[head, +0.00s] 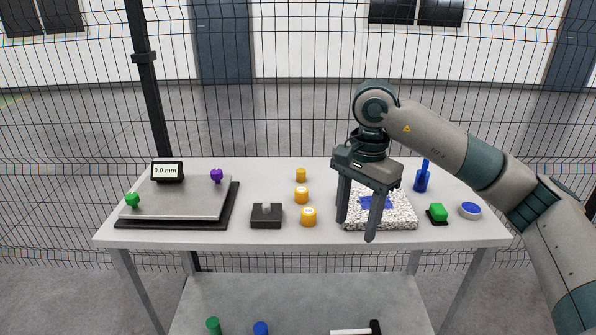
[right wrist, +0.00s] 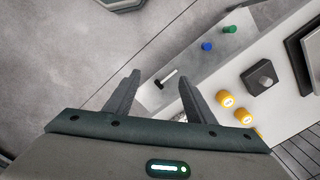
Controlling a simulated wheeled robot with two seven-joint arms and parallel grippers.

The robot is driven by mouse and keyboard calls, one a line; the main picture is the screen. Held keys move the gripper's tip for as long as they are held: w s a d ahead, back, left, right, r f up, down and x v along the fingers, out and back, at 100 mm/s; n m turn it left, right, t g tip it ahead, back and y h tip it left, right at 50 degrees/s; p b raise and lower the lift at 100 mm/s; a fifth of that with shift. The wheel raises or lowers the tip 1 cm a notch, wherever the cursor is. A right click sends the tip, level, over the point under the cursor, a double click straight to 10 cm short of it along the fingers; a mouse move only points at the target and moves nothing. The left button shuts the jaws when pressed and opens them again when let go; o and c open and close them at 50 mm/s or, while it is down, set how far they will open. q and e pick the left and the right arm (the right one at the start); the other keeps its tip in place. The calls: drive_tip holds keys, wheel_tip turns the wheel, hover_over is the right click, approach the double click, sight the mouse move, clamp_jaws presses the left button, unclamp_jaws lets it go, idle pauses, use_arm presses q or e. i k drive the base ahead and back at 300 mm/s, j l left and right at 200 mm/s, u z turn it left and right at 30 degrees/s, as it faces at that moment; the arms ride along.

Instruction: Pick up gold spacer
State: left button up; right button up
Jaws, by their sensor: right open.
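Three gold spacers stand in a column at the middle of the table: a far one (head: 301,175), a middle one (head: 301,195) and a near one (head: 308,216). In the right wrist view, gold spacers (right wrist: 225,98) show right of the fingers, the lowest partly hidden by the gripper body. My right gripper (head: 356,231) is open and empty, fingers pointing down, to the right of the spacers and in front of the speckled block. Its fingers (right wrist: 159,76) also show apart in the right wrist view. My left gripper is out of view.
A speckled block with a blue patch (head: 400,216) sits behind the right gripper. A dark block (head: 266,218) stands left of the near spacer. A gauge plate (head: 180,200) is at left.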

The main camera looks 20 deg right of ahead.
sight(300, 173)
drive_tip(key=i, duration=1.6)
